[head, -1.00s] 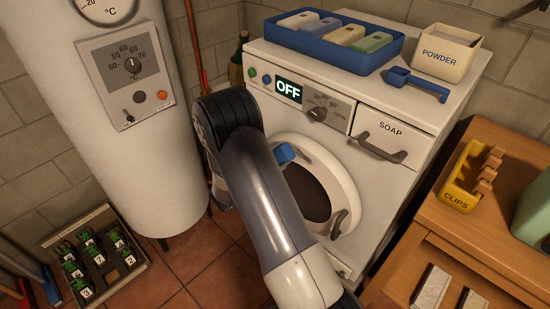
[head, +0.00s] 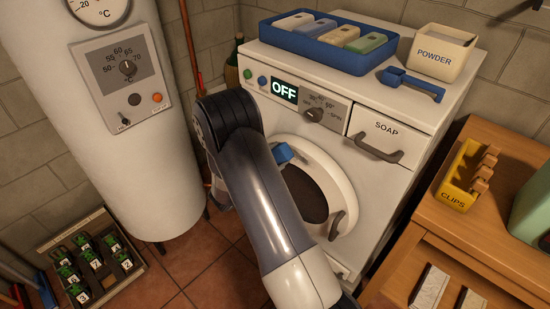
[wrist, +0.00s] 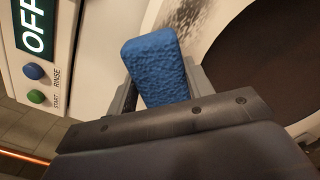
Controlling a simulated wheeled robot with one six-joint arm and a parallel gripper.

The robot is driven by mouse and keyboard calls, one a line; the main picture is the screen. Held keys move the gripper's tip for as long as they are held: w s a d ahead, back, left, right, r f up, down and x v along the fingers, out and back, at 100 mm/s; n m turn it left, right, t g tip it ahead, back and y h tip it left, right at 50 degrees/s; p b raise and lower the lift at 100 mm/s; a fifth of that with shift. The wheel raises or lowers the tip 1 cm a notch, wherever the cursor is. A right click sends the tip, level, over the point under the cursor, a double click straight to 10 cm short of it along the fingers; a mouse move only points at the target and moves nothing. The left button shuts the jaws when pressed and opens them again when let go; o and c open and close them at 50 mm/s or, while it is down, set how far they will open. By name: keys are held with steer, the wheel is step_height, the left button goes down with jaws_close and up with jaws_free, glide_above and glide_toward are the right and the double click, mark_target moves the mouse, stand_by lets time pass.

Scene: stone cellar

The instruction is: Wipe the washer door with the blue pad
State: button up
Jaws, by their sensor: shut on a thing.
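The washer door (head: 338,180) is a white ring around a dark round window, with a grey handle (head: 336,225) at its lower right. It looks shut. The blue pad (head: 282,153) shows at the upper left of the ring, and in the wrist view it stands up between my fingers (wrist: 160,88). My gripper is shut on the pad; in the head view my arm hides most of the gripper. In the wrist view the white ring (wrist: 212,42) is just behind the pad. I cannot tell whether pad and door touch.
Above the door are the OFF display (head: 284,90), a dial (head: 314,115) and the soap drawer (head: 385,138). A blue tray (head: 310,46), scoop (head: 412,84) and powder box (head: 440,52) stand on top. A boiler (head: 105,170) is left, a wooden bench (head: 500,225) right.

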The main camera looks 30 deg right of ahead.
mark_target(317, 169)
steer(key=shift+w+d, duration=0.2)
steer(key=shift+d, duration=0.3)
steer(key=shift+s+d+b, duration=0.7)
steer(key=shift+s+b, duration=0.2)
steer(key=shift+s, duration=1)
steer(key=shift+s+d+b, duration=0.7)
steer(key=shift+s+b, duration=0.2)
steer(key=shift+s, duration=1.05)
steer(key=shift+s+d+b, duration=0.7)
steer(key=shift+s+b, duration=0.2)
steer(key=shift+s, duration=1)
steer(key=shift+f, duration=0.1)
steer(key=shift+w+a+b, duration=0.4)
steer(key=shift+w+a, duration=0.2)
steer(key=shift+w, duration=1.05)
steer(key=shift+w+a+b, duration=0.45)
steer(key=shift+w+a, duration=0.15)
steer(key=shift+w, duration=1)
steer(key=shift+w+a+b, duration=0.4)
steer(key=shift+w+a, duration=0.2)
steer(key=shift+w, duration=1.05)
steer(key=shift+w+a, duration=0.25)
steer(key=shift+w, duration=0.6)
